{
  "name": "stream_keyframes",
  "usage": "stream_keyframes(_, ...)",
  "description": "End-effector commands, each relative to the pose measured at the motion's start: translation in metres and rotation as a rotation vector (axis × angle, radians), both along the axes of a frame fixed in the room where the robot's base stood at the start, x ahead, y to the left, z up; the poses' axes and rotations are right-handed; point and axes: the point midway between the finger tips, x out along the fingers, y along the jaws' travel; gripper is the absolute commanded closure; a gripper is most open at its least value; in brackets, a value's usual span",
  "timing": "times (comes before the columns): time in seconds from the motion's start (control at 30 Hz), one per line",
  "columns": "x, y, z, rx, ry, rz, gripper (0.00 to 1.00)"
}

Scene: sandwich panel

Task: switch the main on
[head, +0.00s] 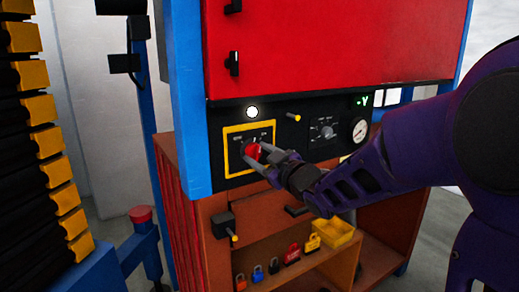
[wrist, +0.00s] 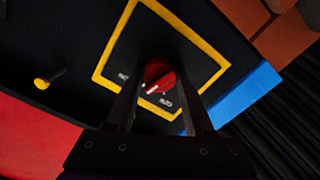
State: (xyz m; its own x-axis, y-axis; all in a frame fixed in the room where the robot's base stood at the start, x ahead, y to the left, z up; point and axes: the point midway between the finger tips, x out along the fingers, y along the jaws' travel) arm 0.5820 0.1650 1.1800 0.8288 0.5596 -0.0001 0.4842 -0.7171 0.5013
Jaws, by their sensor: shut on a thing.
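The main switch is a red rotary knob (head: 253,150) inside a yellow-bordered square on the black panel (head: 295,152). My gripper (head: 258,158) reaches in from the right, its fingers on either side of the knob. In the wrist view my gripper (wrist: 158,95) is shut on the red knob (wrist: 159,75), one finger on each side. A pale pointer line shows on the knob, aimed at the lower left in the wrist view. The labels around the knob are too small to read. A round white lamp (head: 252,112) above the yellow frame looks lit.
A small yellow-tipped lever (head: 293,117), a second dial (head: 323,130) and a round gauge (head: 359,130) are to the right on the panel. A green display (head: 363,101) glows above the gauge. Several padlocks and a yellow bin (head: 335,233) sit on the shelf below. A blue post (head: 183,100) stands left.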

Motion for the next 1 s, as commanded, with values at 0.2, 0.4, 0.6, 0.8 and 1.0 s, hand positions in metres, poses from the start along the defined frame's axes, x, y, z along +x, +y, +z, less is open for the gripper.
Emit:
stream_keyframes(0.2,0.0004,0.0000,0.0034,0.164,0.110,0.000,1.00)
stream_keyframes(0.4,0.0002,0.0002,0.0033,0.291,0.194,0.001,1.00)
stream_keyframes(0.6,0.0003,0.0003,0.0024,0.381,0.255,0.001,1.00)
stream_keyframes(0.8,0.0003,0.0003,0.0022,0.431,0.287,0.002,1.00)
stream_keyframes(1.0,0.0002,0.0004,0.0019,0.449,0.299,0.002,1.00)
